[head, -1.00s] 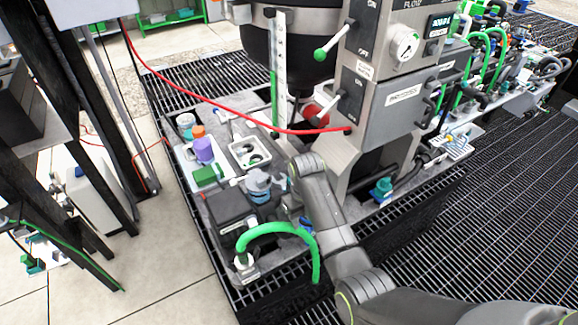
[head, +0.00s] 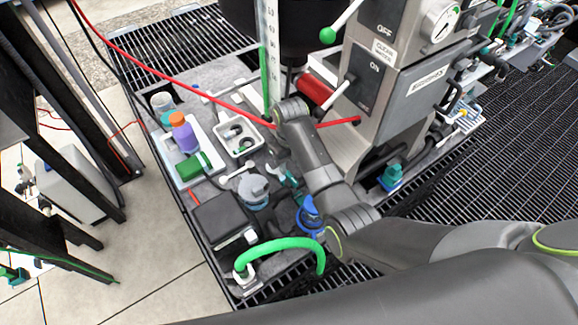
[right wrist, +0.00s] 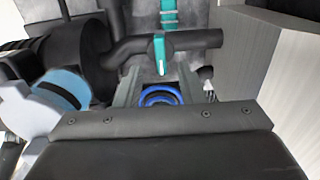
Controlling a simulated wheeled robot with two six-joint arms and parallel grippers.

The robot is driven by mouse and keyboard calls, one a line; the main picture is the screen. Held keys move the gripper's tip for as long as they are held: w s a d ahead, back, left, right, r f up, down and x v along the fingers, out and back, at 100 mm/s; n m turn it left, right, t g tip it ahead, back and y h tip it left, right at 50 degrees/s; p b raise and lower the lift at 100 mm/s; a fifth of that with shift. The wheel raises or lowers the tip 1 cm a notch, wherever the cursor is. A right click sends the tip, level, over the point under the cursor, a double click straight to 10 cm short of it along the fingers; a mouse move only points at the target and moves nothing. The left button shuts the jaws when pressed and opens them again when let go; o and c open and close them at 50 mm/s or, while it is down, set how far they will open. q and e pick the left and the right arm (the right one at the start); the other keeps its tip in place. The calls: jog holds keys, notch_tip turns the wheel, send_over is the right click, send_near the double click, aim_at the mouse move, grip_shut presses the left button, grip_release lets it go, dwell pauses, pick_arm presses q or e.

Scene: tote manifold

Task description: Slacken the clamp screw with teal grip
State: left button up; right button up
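A teal grip (right wrist: 160,54) stands upright in front of a dark horizontal pipe (right wrist: 205,40) in the right wrist view. A teal part (head: 289,178) also shows beside my right arm in the head view; I cannot tell whether it is the same grip. My right gripper (right wrist: 160,78) has its two grey fingers apart, one on each side below the teal grip, with nothing visibly held. A blue ring (right wrist: 160,96) lies between and below the fingers. In the head view my right arm partly hides the gripper and the bench there. My left gripper is not in view.
A green hose (head: 280,246) arches at the bench's front. A grey-lidded jar (head: 253,190), a black box (head: 223,219) and a white tray (head: 240,136) stand left of my arm. A steel cabinet (head: 405,85) rises on the right. A red cable (head: 175,73) crosses above.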

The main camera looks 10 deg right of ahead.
aim_at(291, 176)
notch_tip(291, 176, down, 4)
jog(key=shift+s+r, duration=0.1)
jog(key=shift+f, duration=0.85)
jog(key=shift+c, duration=0.7)
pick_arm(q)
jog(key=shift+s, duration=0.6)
pick_arm(e)
grip_shut()
